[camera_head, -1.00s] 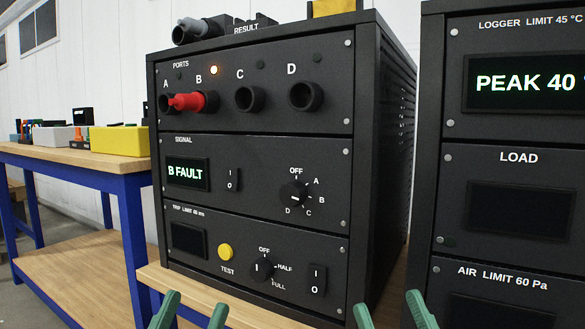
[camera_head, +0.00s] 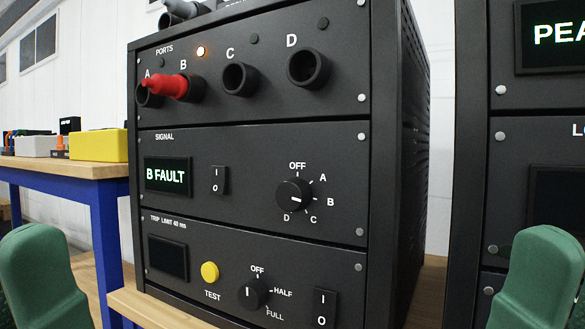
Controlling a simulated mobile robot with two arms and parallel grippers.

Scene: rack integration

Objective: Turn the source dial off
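No dial is labelled "source". On the SIGNAL panel (camera_head: 250,240) a round black dial (camera_head: 292,194) has the marks OFF, A, B, C and D. Its white pointer mark appears turned to the right, towards B, not up at OFF. The display (camera_head: 166,177) beside it reads "B FAULT". My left gripper (camera_head: 43,272) is a large green shape at the lower left. My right gripper (camera_head: 541,275) is a similar one at the lower right. Both are close to the camera and apart from the dials; their finger gaps do not show. Neither visibly holds anything.
A yellow TEST button (camera_head: 209,272) and rocker switches (camera_head: 219,181) are nearby. A red plug (camera_head: 167,86) sticks out at the ports. Another rack (camera_head: 470,150) stands right.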

